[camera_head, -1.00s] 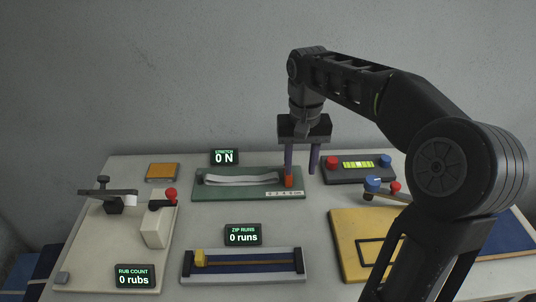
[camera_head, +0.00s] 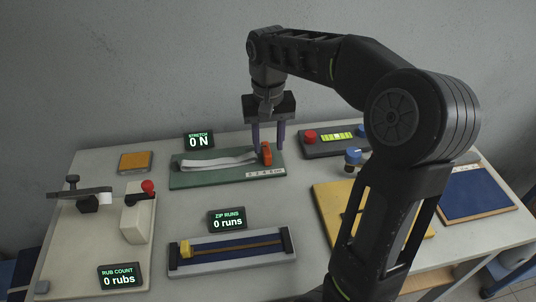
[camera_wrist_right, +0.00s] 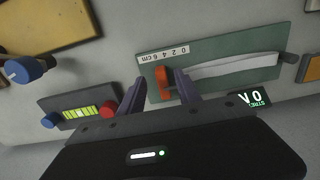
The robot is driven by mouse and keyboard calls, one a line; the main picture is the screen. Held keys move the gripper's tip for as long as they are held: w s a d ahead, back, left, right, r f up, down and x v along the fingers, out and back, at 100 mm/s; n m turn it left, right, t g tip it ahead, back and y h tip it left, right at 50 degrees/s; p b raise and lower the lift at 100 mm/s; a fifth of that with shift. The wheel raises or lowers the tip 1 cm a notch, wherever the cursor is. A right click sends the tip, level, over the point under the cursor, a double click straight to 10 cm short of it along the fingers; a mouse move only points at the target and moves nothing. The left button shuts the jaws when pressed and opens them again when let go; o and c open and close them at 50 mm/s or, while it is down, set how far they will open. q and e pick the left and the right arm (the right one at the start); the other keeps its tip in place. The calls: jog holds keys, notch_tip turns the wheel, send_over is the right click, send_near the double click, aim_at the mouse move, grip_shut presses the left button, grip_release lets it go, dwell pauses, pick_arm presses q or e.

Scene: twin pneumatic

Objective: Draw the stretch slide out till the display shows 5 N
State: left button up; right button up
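The stretch rig is a green board (camera_head: 190,180) with a white band (camera_head: 215,162) running along it to an orange slide (camera_head: 266,154) at its right end, by a small scale strip. Its display (camera_head: 198,141) reads 0 N. My right gripper (camera_head: 268,146) is open above the right end of the board. In the right wrist view, the orange slide (camera_wrist_right: 162,84) lies between its two fingertips (camera_wrist_right: 159,76), nearer one finger, with a clear gap on the other side. Contact cannot be told. My left gripper is out of view.
A dark box (camera_head: 335,147) with red and blue knobs and a lit bar stands right of the board. A zip rig (camera_head: 232,252) lies in front, a rubbing rig (camera_head: 100,235) at left, and a yellow board (camera_head: 322,205) at front right. A small orange pad (camera_head: 136,161) is behind left.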

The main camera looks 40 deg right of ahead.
aim_at(268, 156)
notch_tip(268, 156, down, 5)
dwell(0.3)
grip_shut()
dwell(1.4)
